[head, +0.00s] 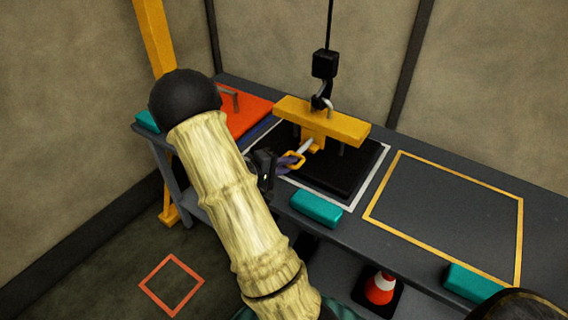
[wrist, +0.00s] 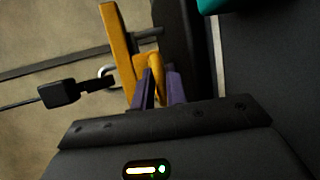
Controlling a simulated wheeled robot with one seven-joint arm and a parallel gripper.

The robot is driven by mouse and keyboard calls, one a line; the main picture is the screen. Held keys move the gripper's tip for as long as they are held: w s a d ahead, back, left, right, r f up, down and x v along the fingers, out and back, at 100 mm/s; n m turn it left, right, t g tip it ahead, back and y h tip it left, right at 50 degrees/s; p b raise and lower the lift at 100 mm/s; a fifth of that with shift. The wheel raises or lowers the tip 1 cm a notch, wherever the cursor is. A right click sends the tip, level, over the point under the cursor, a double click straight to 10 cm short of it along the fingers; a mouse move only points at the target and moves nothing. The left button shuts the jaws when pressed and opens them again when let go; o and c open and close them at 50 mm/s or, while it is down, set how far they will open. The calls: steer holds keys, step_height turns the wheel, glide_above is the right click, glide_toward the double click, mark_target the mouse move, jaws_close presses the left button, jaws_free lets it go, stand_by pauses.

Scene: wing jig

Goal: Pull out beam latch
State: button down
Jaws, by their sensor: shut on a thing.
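The yellow lifting beam (head: 322,121) hangs on a black hook block (head: 325,64) over a black plate on the table. The beam latch (head: 296,159) is a yellow ring handle with a pale pin that points to the bracket under the beam. My gripper (head: 288,163) reaches it from the left, with purple fingers shut on the ring. In the wrist view the beam (wrist: 117,50) stands at upper left, and the yellow latch handle (wrist: 153,72) lies between the fingers of my gripper (wrist: 160,88). I cannot tell how deep the pin sits in the bracket.
A teal block (head: 316,208) lies at the table's front edge, another (head: 474,282) at right. An orange panel (head: 246,112) lies at left. A yellow-outlined area (head: 445,215) on the table is clear.

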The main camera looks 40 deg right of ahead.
steer(key=shift+s+a+f, duration=0.2)
steer(key=shift+s+f, duration=0.05)
steer(key=shift+f, duration=0.1)
steer(key=c, duration=1.5)
jaws_free()
steer(key=shift+r, duration=0.2)
steer(key=p+v, duration=0.1)
steer(key=v, duration=1.6)
steer(key=shift+w+a+r, duration=0.1)
steer(key=shift+w+a, duration=0.05)
